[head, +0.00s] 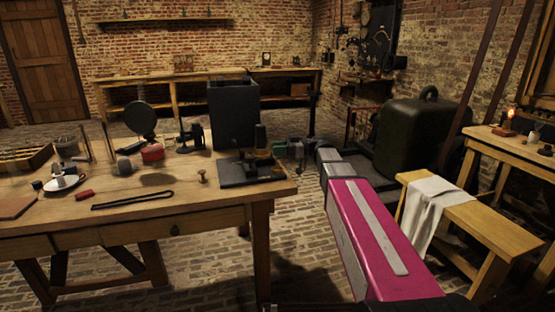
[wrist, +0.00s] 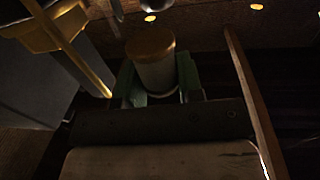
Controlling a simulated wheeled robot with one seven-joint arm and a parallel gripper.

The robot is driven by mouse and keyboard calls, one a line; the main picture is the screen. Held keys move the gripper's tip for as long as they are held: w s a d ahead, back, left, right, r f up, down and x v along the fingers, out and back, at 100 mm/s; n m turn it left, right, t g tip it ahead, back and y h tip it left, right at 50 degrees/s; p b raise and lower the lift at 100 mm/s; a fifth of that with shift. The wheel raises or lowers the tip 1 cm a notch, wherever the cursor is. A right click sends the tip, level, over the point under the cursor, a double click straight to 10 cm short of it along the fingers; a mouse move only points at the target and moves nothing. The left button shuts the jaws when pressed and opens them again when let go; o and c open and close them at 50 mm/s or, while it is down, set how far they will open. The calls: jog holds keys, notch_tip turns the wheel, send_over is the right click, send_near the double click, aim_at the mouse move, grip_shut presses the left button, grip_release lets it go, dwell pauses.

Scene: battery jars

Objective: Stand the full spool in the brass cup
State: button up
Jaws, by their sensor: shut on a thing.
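My gripper (wrist: 156,82) has green fingers and is shut on a spool (wrist: 154,65) with a pale body and a tan, wood-like top. The spool's top faces the wrist camera, and its lower end is hidden. In the head view my gripper (head: 287,149) is small and dark, just past the right edge of the table; the spool cannot be made out there. A brass-coloured frame or fitting (wrist: 58,27) shows at the upper left of the wrist view. I cannot pick out the brass cup with certainty in either view.
The wooden table (head: 225,197) carries a black-based device (head: 245,174) at its right end, with a tall dark box (head: 232,112) behind it. A small brass knob-like piece (head: 202,177) stands near the front edge. A bench with a white cloth (head: 432,203) stands at right.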

aim_at(278, 159)
jog(key=shift+f, duration=1.9)
jog(key=shift+f, duration=0.6)
jog(key=o, duration=0.9)
jog(key=shift+r, duration=0.25)
jog(key=w+d, duration=0.2)
jog(key=d, duration=1)
jog(key=shift+r, duration=0.35)
jog(key=shift+a, duration=0.1)
